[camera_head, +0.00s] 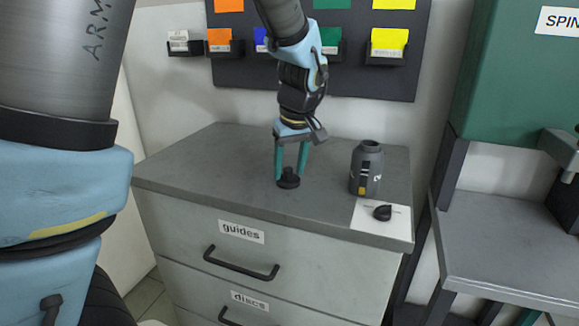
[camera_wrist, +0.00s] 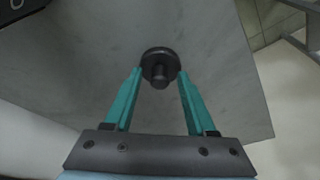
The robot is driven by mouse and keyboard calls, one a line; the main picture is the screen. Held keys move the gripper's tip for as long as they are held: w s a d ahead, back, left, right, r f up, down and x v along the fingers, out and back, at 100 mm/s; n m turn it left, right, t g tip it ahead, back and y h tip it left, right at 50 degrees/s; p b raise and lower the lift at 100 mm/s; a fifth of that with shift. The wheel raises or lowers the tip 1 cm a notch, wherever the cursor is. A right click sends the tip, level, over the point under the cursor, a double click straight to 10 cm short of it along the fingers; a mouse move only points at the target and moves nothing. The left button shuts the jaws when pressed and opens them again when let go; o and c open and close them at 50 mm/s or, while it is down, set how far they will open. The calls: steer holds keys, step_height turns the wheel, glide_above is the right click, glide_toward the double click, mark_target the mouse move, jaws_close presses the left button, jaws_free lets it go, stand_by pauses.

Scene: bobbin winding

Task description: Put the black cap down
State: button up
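The black cap (camera_head: 288,179) is a round disc with a knob standing up from it. It is upright, at or very close to the grey cabinet top, left of the dark bottle. My gripper (camera_head: 290,176) points down over it, with one teal finger on each side. In the wrist view the cap (camera_wrist: 160,65) sits between the fingertips of my gripper (camera_wrist: 160,74), which meet its rim on both sides. The gripper looks shut on the cap's disc. The cap's underside is hidden.
A dark grey bottle (camera_head: 368,170) stands right of the gripper. In front of it a small black piece (camera_head: 382,213) lies on a white card (camera_head: 361,214) near the front right corner. The cabinet top (camera_head: 215,165) is clear to the left. A bin board (camera_head: 350,70) hangs behind.

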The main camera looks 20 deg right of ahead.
steer(key=v, duration=1.2)
steer(key=w+a+f+g, duration=0.15)
steer(key=a+f, duration=0.25)
steer(key=a, duration=0.4)
steer(key=w+a+f+t, duration=0.1)
steer(key=w+a+f, duration=0.3)
steer(key=a, duration=0.5)
steer(key=s+a+f, duration=0.3)
steer(key=a+f, duration=0.1)
steer(key=a, duration=0.2)
steer(key=s+a+f+m, duration=0.1)
steer(key=s+a+f, duration=0.2)
steer(key=a, duration=0.4)
steer(key=shift+a+f+m+g+b, duration=0.25)
steer(key=shift+f+m+g+b, duration=0.05)
steer(key=shift+f+g, duration=0.05)
steer(key=shift+s, duration=0.1)
